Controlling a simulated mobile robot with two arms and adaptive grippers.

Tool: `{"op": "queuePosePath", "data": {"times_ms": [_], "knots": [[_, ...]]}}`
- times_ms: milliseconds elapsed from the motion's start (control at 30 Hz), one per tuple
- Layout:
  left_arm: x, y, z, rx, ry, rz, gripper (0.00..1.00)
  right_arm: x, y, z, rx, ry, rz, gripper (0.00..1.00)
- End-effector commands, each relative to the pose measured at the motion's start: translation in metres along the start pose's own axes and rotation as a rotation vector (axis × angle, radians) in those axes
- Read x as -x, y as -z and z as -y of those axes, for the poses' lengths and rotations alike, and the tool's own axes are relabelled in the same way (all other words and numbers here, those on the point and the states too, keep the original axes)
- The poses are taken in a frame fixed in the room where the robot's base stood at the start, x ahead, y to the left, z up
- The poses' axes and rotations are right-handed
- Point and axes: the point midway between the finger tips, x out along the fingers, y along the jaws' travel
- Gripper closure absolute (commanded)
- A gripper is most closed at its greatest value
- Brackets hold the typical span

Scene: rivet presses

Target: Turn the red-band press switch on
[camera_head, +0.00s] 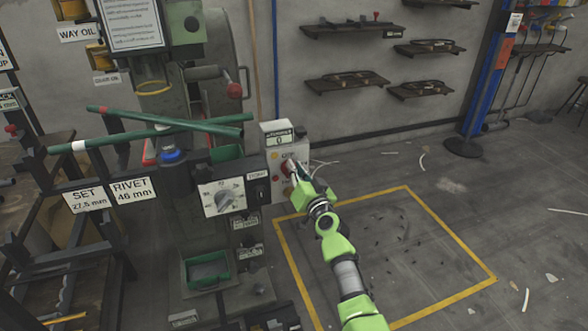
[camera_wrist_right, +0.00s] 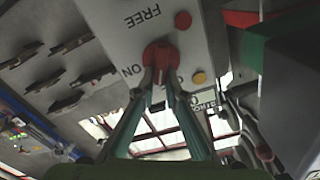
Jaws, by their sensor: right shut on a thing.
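The press's switch box (camera_head: 272,160) is a pale panel with a red rotary switch (camera_head: 286,167) on its front. In the right wrist view, the red switch (camera_wrist_right: 160,52) sits between an upside-down "ON" label and other lettering. My right gripper (camera_head: 295,172) is at the panel, and its fingers (camera_wrist_right: 160,76) are shut on the red switch from both sides. The fingers partly hide the switch, so its pointing direction is unclear. Two green bars cross the press, one with a red band (camera_head: 99,109) and one with a white band (camera_head: 78,145). My left gripper is not in view.
A counter display (camera_head: 278,137) reading 0 tops the box. A dial plate (camera_head: 224,197) stands left of it. The panel also has a red button (camera_wrist_right: 183,19) and a yellow button (camera_wrist_right: 199,77). Open floor inside a yellow outline (camera_head: 453,236) lies to the right.

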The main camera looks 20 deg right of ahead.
Motion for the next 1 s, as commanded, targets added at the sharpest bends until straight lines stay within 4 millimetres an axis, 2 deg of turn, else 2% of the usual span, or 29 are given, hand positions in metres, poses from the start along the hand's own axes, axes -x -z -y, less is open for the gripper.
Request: {"op": "queuePosePath", "data": {"times_ms": [333,600,1000], "knots": [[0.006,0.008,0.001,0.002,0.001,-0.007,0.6,0.0,-0.001,-0.007,-0.33,0.0,-0.001,1.0],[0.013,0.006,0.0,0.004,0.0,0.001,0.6,0.0,-0.003,-0.011,-0.587,0.0,-0.002,1.0],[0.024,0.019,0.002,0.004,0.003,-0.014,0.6,-0.001,-0.007,-0.016,-0.927,0.0,-0.003,1.0]]}}
